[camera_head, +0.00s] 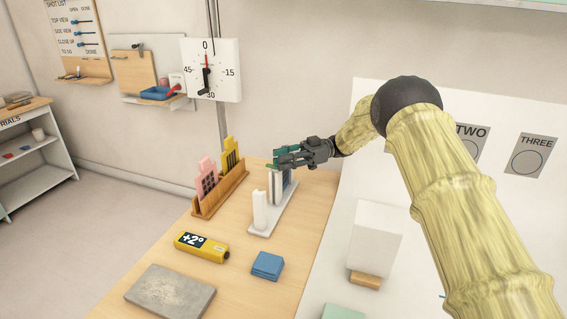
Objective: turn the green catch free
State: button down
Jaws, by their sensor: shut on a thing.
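The green catch (284,150) is at the top of a small grey and white upright fixture (276,186), which stands on a white base on the wooden table. My gripper (280,160) reaches in from the right, level with the top of the fixture, and is shut on the green catch. The dark fingers cover part of the catch, so its exact angle cannot be told. A white upright block (260,210) stands at the front end of the same base.
A wooden rack (219,196) with pink and yellow pieces stands close left of the fixture. A yellow device (201,247), blue squares (267,265) and a grey slab (170,293) lie in front. A white block (375,238) stands right. Bare table shows between them.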

jog(key=shift+w+r, duration=0.1)
jog(key=shift+r, duration=0.1)
dwell(0.3)
jog(key=c, duration=1.3)
grip_release()
jog(key=shift+d, duration=0.1)
jog(key=shift+f, duration=0.1)
notch_tip(320, 180, up, 10)
